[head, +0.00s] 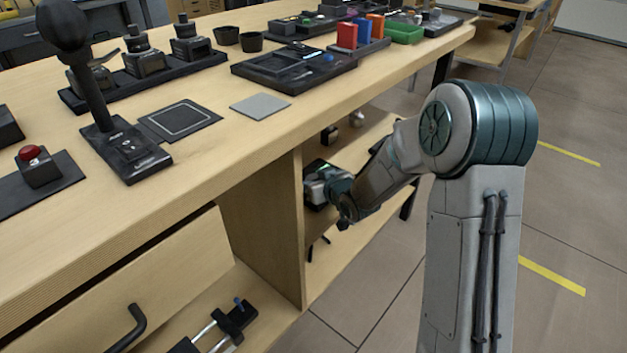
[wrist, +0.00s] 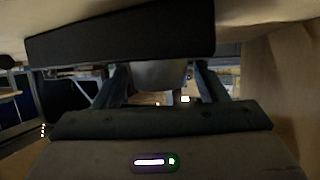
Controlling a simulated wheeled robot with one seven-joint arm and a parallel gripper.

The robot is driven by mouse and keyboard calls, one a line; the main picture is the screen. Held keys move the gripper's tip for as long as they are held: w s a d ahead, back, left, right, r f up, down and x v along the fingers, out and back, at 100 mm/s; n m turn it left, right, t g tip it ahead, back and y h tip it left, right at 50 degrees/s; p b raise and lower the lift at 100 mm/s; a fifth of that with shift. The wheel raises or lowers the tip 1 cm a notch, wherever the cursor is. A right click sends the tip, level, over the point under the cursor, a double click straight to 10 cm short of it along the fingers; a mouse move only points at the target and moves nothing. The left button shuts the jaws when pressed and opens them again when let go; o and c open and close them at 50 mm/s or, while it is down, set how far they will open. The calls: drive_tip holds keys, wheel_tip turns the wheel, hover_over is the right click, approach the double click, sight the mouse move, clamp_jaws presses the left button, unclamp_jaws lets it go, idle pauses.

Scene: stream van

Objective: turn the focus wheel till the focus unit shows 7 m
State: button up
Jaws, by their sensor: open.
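My gripper (head: 320,186) is low beside the workbench, at the open shelf bay below the top. In the wrist view my gripper (wrist: 162,84) has its two fingers apart. A pale grey rounded thing (wrist: 160,74) shows between them, under a wide dark block (wrist: 120,35). I cannot tell whether the fingers touch it, or whether it is the focus wheel. I cannot pick out the focus unit for certain, and no distance reading is legible in either view.
The wooden bench top (head: 215,160) runs above my gripper. It carries a black stand (head: 125,152), a red button box (head: 38,165), a grey square pad (head: 260,106) and a green tray (head: 402,33). A wooden upright (head: 275,225) stands left of my gripper. The floor on the right is clear.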

drive_tip(key=c, duration=1)
drive_tip(key=shift+f+b, duration=0.1)
drive_tip(key=shift+b, duration=0.3)
drive_tip(key=shift+f+m+t+h+b, duration=0.1)
drive_tip(key=shift+m+t+h+b, duration=0.3)
drive_tip(key=shift+b, duration=0.5)
drive_tip(key=m+h+b, duration=0.1)
drive_tip(key=h+b, duration=0.1)
drive_tip(key=shift+m+t+b, duration=0.3)
drive_tip(key=shift+m+b, duration=0.05)
drive_tip(key=shift+m, duration=0.05)
drive_tip(key=shift+d+r, duration=0.1)
drive_tip(key=shift+r, duration=0.1)
drive_tip(key=o, duration=1)
